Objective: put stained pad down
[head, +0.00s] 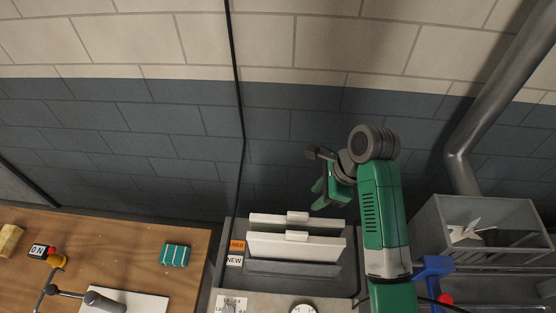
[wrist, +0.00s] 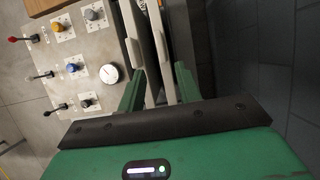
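Two white upright panels with small tabs stand in a rack: a rear panel (head: 265,219) and a front panel (head: 270,243). They look like the pads, but no stain shows, so I cannot tell which is stained. My gripper (head: 318,196) is above the right rear of the rack. In the wrist view its green fingers (wrist: 158,87) are spread apart, with white panel edges (wrist: 159,50) below and beyond them. I see nothing clamped between the fingers.
An orange label (head: 237,246) and a white NEW label (head: 234,261) mark the rack's left side. A control panel (wrist: 86,60) with knobs, levers and a gauge adjoins it. A wooden table (head: 130,235) is left, a grey metal bin (head: 490,215) right, and a wall behind.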

